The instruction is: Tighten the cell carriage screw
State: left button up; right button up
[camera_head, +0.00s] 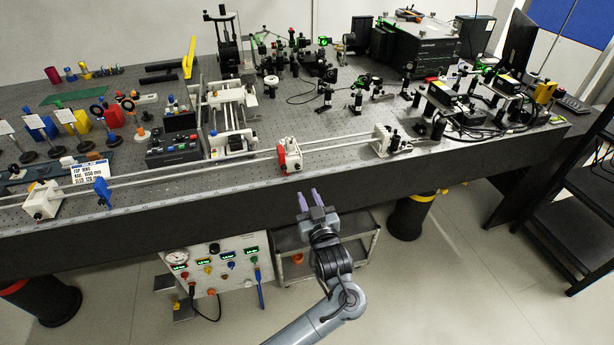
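A white and red carriage (289,157) sits on the two long rails (222,168) along the front of the bench. I take it to be the cell carriage; its screw is too small to make out. My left gripper (310,198) is just in front of the bench's front edge, below and slightly right of this carriage in the picture. Its two purple fingers point toward the bench and stand apart with nothing between them. It does not touch the carriage. My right gripper is not in view.
White end blocks hold the rails at left (43,200) and right (381,139). A blue clamp (102,191) stands by the left block, near a printed label (90,172). Optics crowd the bench behind. A gauge panel (217,267) and grey cart (352,236) stand below.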

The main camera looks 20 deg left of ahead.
aim_at(298, 168)
pick_arm(q)
jog(key=b+x, duration=0.1)
jog(key=x, duration=0.2)
jog(key=b+x, duration=0.1)
jog(key=x, duration=0.2)
jog(key=b+x, duration=0.1)
jog(key=x, duration=0.2)
jog(key=shift+w+r, duration=0.25)
jog(key=shift+r, duration=0.1)
jog(key=shift+w+a, duration=0.35)
jog(key=shift+w, duration=0.15)
grip_shut()
